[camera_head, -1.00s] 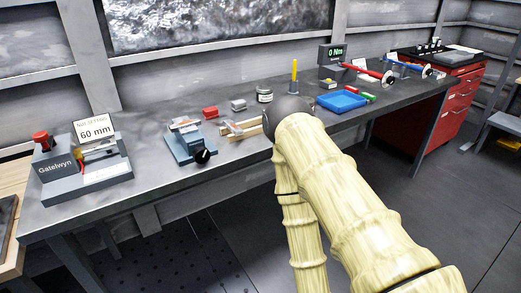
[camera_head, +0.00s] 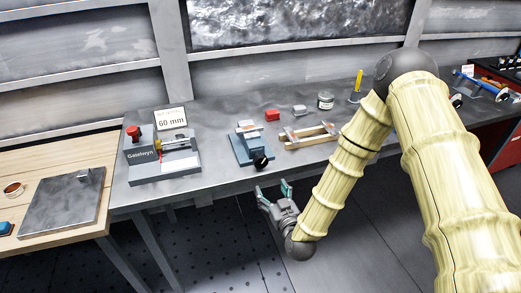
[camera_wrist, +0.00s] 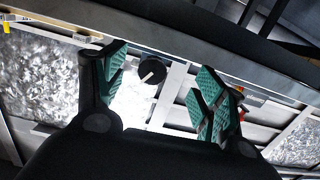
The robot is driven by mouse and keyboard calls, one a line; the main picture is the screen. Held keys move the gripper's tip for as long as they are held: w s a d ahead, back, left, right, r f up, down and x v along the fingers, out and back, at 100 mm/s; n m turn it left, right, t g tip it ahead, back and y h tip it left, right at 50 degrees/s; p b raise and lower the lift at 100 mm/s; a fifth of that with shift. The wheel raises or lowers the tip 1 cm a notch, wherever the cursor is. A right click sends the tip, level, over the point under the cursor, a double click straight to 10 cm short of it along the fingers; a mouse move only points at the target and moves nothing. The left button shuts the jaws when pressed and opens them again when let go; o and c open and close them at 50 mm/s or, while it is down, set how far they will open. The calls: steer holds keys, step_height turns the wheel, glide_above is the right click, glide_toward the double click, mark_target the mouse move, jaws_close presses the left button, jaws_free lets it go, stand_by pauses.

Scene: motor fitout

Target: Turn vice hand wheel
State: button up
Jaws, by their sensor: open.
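The small blue and grey vice (camera_head: 243,146) stands near the bench's front edge. Its round black hand wheel (camera_head: 261,161) faces the front. My gripper (camera_head: 274,190) is in front of and below the wheel, clear of the bench, with its teal-padded fingers apart and empty. In the wrist view the hand wheel (camera_wrist: 152,71), with a pale line across its face, appears between the open fingers (camera_wrist: 162,80). It looks farther off than the fingertips, with no contact visible.
The bench (camera_head: 215,183) has a device marked 60 mm (camera_head: 165,160) at left and a wooden frame (camera_head: 308,137) right of the vice. A red block (camera_head: 272,115) and a jar (camera_head: 325,99) stand behind. The floor in front is open.

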mark_target(261, 162)
steer(key=shift+t, duration=0.6)
steer(key=w+a+r+p, duration=0.1)
steer(key=w, duration=0.2)
steer(key=w+a+r+p, duration=0.1)
steer(key=w+p, duration=0.1)
steer(key=w, duration=0.2)
steer(key=w+a+r+p, duration=0.1)
steer(key=w+r, duration=0.1)
steer(key=w, duration=0.1)
steer(key=shift+w+a, duration=0.3)
steer(key=shift+w, duration=0.1)
steer(key=shift+w+a+f+p, duration=0.2)
steer(key=shift+w+p, duration=0.15)
steer(key=shift+w, duration=0.15)
steer(key=shift+c, duration=0.5)
steer(key=c, duration=1)
